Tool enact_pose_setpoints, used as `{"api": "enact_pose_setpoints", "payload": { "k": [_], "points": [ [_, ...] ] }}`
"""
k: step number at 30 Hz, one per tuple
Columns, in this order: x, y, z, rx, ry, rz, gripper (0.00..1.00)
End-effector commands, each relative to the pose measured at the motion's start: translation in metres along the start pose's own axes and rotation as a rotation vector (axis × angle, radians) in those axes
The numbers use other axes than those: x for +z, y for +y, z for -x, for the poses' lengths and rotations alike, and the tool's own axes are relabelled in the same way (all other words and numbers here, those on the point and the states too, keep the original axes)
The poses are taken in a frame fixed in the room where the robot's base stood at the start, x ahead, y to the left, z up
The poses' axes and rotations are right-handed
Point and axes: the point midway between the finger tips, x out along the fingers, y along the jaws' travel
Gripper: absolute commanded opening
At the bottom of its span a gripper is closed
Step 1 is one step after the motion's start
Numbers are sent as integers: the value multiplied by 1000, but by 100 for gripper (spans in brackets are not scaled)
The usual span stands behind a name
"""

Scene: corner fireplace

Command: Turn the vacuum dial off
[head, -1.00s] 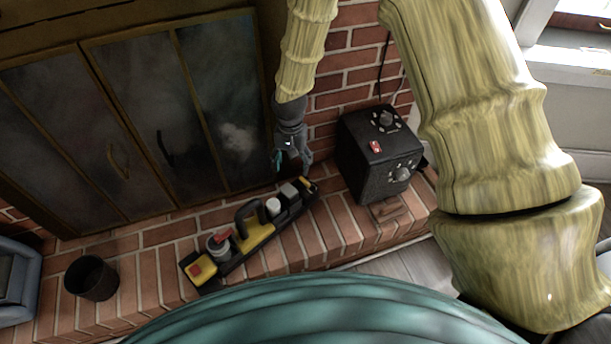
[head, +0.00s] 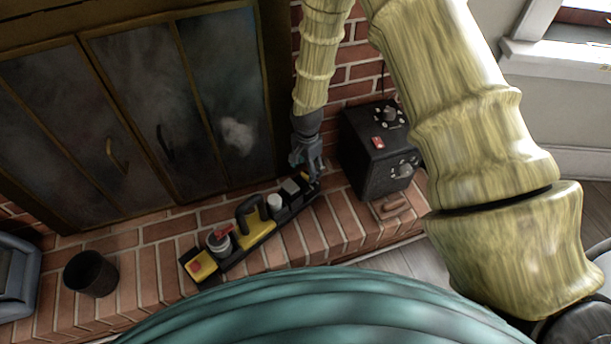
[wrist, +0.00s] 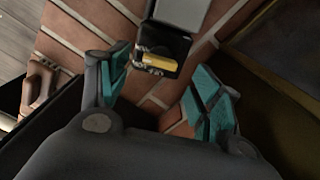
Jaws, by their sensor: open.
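A long black-and-yellow unit (head: 232,258) lies on the brick hearth, with several controls along it. At its right end is a small yellow dial-like piece (wrist: 158,63) on a black mount with white markings, too small to read. My gripper (head: 309,176) is just above this right end and partly hides it in the head view. In the wrist view my gripper (wrist: 162,88) is open and empty, with its teal fingers spread on either side below the yellow piece. I cannot tell whether they touch anything.
A black box (head: 365,170) with knobs and a red switch stands on the hearth close to the right of my gripper. Dark cabinet-like doors (head: 120,125) are behind to the left. A black bin (head: 91,274) stands at the left. Bare brick (head: 340,235) lies in front.

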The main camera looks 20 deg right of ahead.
Motion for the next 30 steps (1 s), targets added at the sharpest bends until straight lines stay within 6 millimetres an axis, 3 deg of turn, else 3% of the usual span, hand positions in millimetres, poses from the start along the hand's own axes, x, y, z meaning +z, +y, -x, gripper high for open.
{"api": "enact_pose_setpoints", "payload": {
  "k": [3, 9, 21, 28, 30],
  "points": [
    [1, 0, -19, 1, -1, 1, 64],
    [1, -1, -36, 0, 0, 2, 64],
    [1, -1, -40, 0, 0, 2, 64],
    [1, -1, -40, 0, 0, 2, 22],
    [1, -1, -40, 0, 0, 2, 19]
  ]
}}
